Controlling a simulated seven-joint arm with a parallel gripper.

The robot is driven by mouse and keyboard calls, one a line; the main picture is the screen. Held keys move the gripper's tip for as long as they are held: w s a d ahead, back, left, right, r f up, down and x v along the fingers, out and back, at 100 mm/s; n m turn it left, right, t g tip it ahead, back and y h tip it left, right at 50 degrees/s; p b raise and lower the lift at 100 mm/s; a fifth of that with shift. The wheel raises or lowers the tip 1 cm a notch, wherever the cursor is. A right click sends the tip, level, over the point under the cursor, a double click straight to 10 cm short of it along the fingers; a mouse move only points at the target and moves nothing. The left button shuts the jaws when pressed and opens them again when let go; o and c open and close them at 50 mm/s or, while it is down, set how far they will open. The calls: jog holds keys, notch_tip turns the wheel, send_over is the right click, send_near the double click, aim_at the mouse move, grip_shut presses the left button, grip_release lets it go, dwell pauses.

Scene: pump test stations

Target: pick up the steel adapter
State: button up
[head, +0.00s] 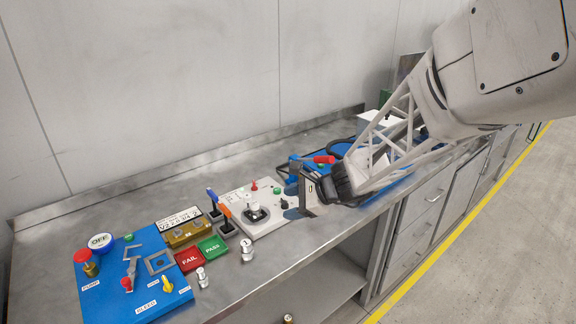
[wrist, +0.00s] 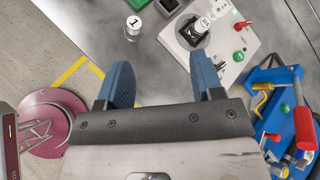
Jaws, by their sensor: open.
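Two small silvery cylinders stand upright near the front edge of the bench. One (head: 247,251) is beside the white station plate, and the other (head: 202,278) is beside the red FAIL pad. A cylinder marked 1 (wrist: 133,30) shows at the top of the wrist view. Another marked metal piece (wrist: 202,24) sits in a black holder on the white plate (wrist: 232,62). I cannot tell for certain which is the steel adapter. My gripper (head: 302,192) is open over the front edge by the white plate. Its blue fingertips (wrist: 161,76) have nothing between them.
A blue station board (head: 110,275) with knobs lies at the left, beside red FAIL (head: 190,259) and green PASS (head: 212,247) pads. A red-handled fitting (wrist: 304,128) on a blue station is close to my gripper. Bare bench lies around the cylinder marked 1.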

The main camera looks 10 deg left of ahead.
aim_at(257, 203)
jog(key=w+a+f+m+t, duration=0.1)
jog(key=w+a+f+m, duration=0.1)
jog(key=w+f, duration=0.1)
jog(key=w+a+f+m+y, duration=0.1)
jog(key=w+a+f+m, duration=0.1)
jog(key=w+f+m, duration=0.1)
jog(key=w+a+f+m+t, duration=0.1)
jog(key=w+a+f+m, duration=0.1)
jog(key=w+f+m, duration=0.1)
jog(key=shift+w+a+f+t+y, duration=0.1)
jog(key=shift+w+a+t+y, duration=0.1)
jog(key=shift+w, duration=0.25)
jog(key=shift+w+a+f+t+y, duration=0.1)
jog(key=shift+w+a, duration=0.1)
jog(key=shift+w, duration=0.25)
jog(key=shift+x, duration=1.25)
jog(key=shift+a, duration=0.15)
jog(key=shift+x, duration=2.45)
jog(key=shift+w, duration=0.1)
jog(key=c, duration=1)
